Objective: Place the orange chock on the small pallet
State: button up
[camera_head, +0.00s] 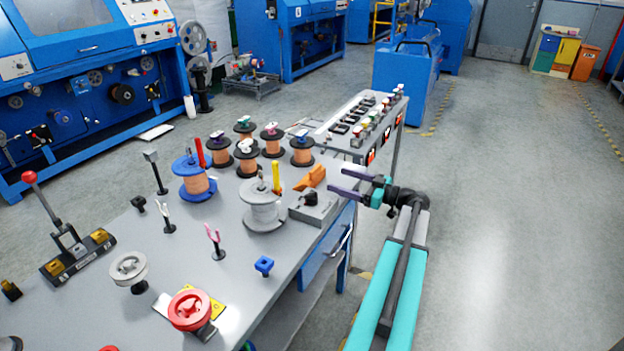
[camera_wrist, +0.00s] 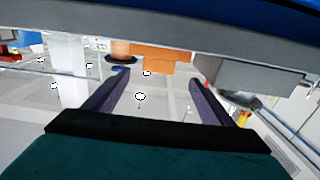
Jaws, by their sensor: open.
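The orange chock (camera_head: 310,178) is a stepped orange block on the grey workbench, near its right edge. It also shows in the wrist view (camera_wrist: 155,54), beyond my fingertips. My gripper (camera_head: 338,182) is open and empty, just off the right edge of the bench. Its two fingers point left toward the bench, apart from the chock. In the wrist view my gripper (camera_wrist: 158,76) shows dark fingers spread wide with nothing between them. I cannot pick out the small pallet for certain in either view.
A grey block (camera_head: 318,210) with a dark top sits beside the chock; a similar grey block shows in the wrist view (camera_wrist: 250,74). A silver spool (camera_head: 264,212) and several copper spools stand nearby. The workbench (camera_head: 175,255) has a blue drawer below. The floor at right is clear.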

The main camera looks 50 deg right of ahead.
aim_at(317, 172)
jog(key=shift+x, duration=1.6)
jog(key=shift+p+x, duration=0.7)
jog(key=shift+x, duration=1.95)
jog(key=shift+d+f, duration=0.1)
jog(key=shift+d, duration=0.05)
jog(key=c, duration=1.4)
jog(key=shift+c, duration=0.2)
notch_tip(317, 172, up, 10)
jog(key=shift+b, duration=0.45)
